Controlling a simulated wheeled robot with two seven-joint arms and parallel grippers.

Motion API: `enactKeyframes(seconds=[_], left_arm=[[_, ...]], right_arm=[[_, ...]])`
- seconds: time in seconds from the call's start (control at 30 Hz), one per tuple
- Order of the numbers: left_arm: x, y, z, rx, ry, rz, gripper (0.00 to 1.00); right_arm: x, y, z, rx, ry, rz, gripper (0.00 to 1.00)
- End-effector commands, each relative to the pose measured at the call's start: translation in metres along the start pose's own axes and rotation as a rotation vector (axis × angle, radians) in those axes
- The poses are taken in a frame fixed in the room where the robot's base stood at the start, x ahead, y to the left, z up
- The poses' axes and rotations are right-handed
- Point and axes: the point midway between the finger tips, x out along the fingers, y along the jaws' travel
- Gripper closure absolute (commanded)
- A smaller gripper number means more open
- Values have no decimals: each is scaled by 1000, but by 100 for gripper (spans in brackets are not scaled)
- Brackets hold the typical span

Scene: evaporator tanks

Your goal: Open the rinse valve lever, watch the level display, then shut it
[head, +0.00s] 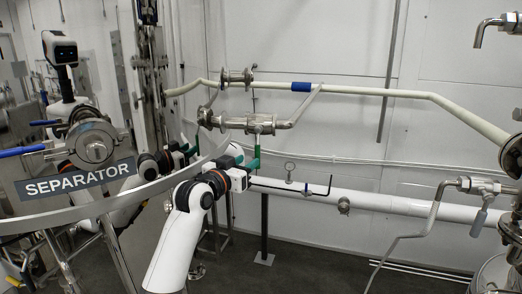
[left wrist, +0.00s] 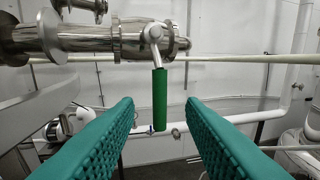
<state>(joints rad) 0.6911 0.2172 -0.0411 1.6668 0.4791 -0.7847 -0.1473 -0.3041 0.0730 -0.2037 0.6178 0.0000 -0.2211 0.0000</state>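The rinse valve lever is a green-sleeved handle (left wrist: 160,100) hanging straight down from a steel valve (left wrist: 148,38) on a horizontal pipe. In the head view the valve (head: 262,124) sits left of centre, below the cream pipe. My left gripper (left wrist: 158,128) is open, its two green ribbed fingers wide apart. The lever shows between and beyond the fingertips, with clear space on both sides and no contact visible. In the head view my left gripper (head: 246,163) is just below the valve. I cannot make out a level display.
A curved rail with a SEPARATOR sign (head: 77,180) lies left of my left arm. A white pipe (head: 385,202) with a small gauge (head: 290,166) and a black lever (head: 330,186) runs behind. Steel fittings (head: 478,187) stand at the right.

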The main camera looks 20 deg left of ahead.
Motion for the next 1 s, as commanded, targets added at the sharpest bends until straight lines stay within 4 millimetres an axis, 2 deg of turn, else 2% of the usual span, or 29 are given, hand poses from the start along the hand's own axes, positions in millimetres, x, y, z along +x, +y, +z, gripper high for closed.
enactKeyframes(seconds=[0.2,0.43,0.63,0.97,1.0], left_arm=[[43,0,3,-4,1,-1,64],[74,0,1,-2,2,-1,64],[86,0,0,-1,1,0,64],[88,0,-1,0,0,1,64],[88,0,-1,0,0,1,70]], right_arm=[[-13,-8,4,2,-5,-10,100],[-19,-10,5,2,-6,-12,100],[-21,-9,5,2,-6,-12,100],[-21,-9,5,1,-7,-11,100],[-21,-9,5,1,-7,-11,100]])
